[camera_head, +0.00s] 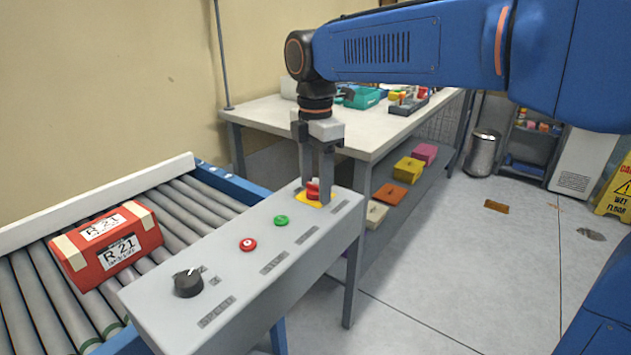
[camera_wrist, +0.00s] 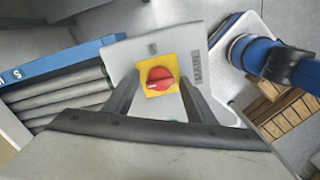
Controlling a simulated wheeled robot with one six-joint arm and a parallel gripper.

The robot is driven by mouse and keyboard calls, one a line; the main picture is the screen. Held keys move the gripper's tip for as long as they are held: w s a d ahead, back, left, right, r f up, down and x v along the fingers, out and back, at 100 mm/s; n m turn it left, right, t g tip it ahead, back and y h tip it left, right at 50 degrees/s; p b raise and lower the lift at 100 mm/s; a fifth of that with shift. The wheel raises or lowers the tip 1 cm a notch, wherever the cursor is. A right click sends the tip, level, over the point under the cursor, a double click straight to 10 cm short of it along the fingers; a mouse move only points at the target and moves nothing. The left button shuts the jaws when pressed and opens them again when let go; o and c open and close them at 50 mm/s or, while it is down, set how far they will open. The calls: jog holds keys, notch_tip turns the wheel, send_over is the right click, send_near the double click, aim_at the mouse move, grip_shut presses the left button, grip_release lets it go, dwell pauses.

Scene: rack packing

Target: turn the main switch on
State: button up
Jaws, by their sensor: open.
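The main switch (camera_head: 313,190) is a red rotary knob on a yellow plate at the far end of the grey control panel (camera_head: 215,285). In the wrist view the red knob (camera_wrist: 159,77) sits on its yellow square beside a label reading MAIN. My gripper (camera_head: 317,195) points down over the switch, its two fingers open on either side of the knob. In the wrist view the fingers (camera_wrist: 155,100) are apart, with the knob between them. I cannot tell whether they touch it.
The panel also has a green button (camera_head: 281,220), a red button (camera_head: 248,244) and a black dial (camera_head: 188,283). A red box (camera_head: 106,244) labelled R 21 lies on the roller conveyor (camera_head: 195,205) at left. A workbench (camera_head: 260,112) stands behind.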

jog(key=c, duration=1)
jog(key=shift+o, duration=0.2)
jog(key=shift+m, duration=0.5)
jog(key=m, duration=0.8)
jog(key=shift+m, duration=0.3)
jog(key=m, duration=0.4)
jog(key=shift+m, duration=2.1)
